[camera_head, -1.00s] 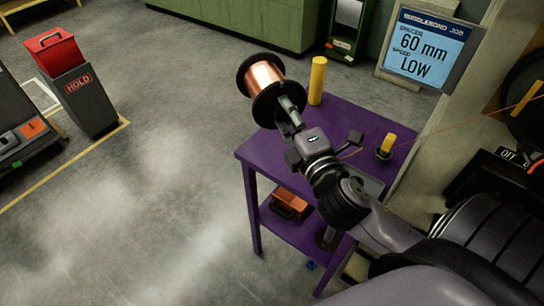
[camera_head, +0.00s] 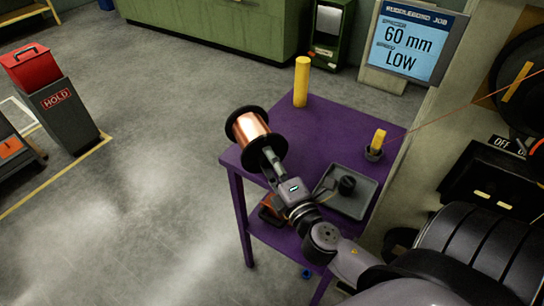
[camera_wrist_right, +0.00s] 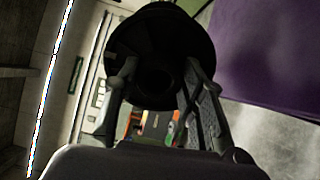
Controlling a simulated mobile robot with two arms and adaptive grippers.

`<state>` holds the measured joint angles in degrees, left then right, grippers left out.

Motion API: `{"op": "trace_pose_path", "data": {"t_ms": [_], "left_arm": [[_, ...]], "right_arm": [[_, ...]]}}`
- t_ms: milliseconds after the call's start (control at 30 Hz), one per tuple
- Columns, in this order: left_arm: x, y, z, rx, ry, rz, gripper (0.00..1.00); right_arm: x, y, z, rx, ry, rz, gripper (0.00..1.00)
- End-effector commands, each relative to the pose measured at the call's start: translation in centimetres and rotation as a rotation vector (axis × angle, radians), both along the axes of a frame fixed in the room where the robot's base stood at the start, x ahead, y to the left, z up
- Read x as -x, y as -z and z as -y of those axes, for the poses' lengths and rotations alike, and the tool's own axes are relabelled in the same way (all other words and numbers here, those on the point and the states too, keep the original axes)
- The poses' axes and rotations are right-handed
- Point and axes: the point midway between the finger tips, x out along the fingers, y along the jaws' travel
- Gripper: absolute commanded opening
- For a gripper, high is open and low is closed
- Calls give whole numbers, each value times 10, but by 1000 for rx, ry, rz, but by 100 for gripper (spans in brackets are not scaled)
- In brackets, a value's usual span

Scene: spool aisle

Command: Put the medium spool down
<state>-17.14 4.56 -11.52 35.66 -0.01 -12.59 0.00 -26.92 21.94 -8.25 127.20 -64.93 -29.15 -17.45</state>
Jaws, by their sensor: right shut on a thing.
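The medium spool (camera_head: 250,127), copper wire between black flanges, is held by my right gripper (camera_head: 271,163) at the left part of the purple table (camera_head: 320,125). The gripper is shut on its near black flange end. I cannot tell whether the spool touches the table top. In the right wrist view the black flange (camera_wrist_right: 160,50) fills the space between the two fingers (camera_wrist_right: 155,95), and the copper is hidden. My left gripper is not in view.
A yellow post (camera_head: 301,82) stands at the table's back. A grey tray (camera_head: 352,205) with a dark round thing and a small yellow piece (camera_head: 377,139) in a dark holder are on the right. A screen (camera_head: 413,45) reads 60 mm, LOW. The middle of the table is clear.

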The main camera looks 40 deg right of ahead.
Motion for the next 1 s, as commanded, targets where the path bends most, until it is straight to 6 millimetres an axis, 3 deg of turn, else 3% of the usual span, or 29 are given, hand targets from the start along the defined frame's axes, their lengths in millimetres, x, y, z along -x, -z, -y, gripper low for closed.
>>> {"op": "trace_pose_path", "data": {"t_ms": [300,600,633,900,1000], "left_arm": [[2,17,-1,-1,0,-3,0],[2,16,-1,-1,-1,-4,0],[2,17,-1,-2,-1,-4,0],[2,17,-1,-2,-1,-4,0],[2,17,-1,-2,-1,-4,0]], "right_arm": [[-1,35,0,2,0,7,0],[-1,38,0,2,-1,7,0],[0,43,0,0,-1,-3,38],[0,42,0,0,-1,-2,56],[0,42,0,0,-1,-2,58]]}}
